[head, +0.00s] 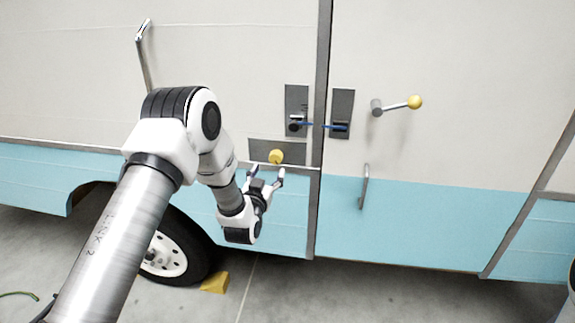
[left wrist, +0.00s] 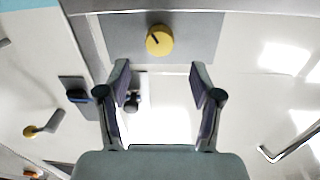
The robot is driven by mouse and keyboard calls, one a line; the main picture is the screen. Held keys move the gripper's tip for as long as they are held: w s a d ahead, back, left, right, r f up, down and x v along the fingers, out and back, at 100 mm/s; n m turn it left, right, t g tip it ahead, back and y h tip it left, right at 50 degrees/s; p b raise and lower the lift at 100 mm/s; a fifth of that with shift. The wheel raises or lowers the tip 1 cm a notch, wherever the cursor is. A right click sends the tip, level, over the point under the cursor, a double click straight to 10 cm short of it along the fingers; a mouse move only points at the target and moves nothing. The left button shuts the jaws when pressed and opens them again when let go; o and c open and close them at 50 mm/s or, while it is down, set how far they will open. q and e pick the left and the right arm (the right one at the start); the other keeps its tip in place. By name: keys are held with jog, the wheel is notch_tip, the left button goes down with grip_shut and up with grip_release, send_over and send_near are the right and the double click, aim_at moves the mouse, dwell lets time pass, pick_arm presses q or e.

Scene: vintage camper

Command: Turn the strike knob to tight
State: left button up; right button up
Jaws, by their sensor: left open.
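The strike knob is a round yellow knob (head: 276,156) on a dark grey plate (head: 258,152) low on the camper's side, left of the door seam. In the left wrist view the yellow knob (left wrist: 159,40) shows a short black mark running from near its middle toward the upper left. Its label, if any, is too small to read. My left gripper (head: 267,172) is open and empty, just below and in front of the knob. In the left wrist view the gripper's fingers (left wrist: 160,72) are spread, with the knob beyond their tips and apart from them. My right gripper is not in view.
A latch (head: 297,122) with a blue link to a second plate (head: 341,127) sits above the knob. A lever with a yellow ball (head: 414,102) and a grab handle (head: 364,187) are to the right. A wheel (head: 170,252) and yellow chock (head: 215,283) are below.

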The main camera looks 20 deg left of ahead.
aim_at(274, 159)
pick_arm(q)
jog(key=p+x, duration=0.1)
jog(key=x, duration=0.6)
jog(key=shift+w, duration=0.2)
jog(key=c, duration=1.1)
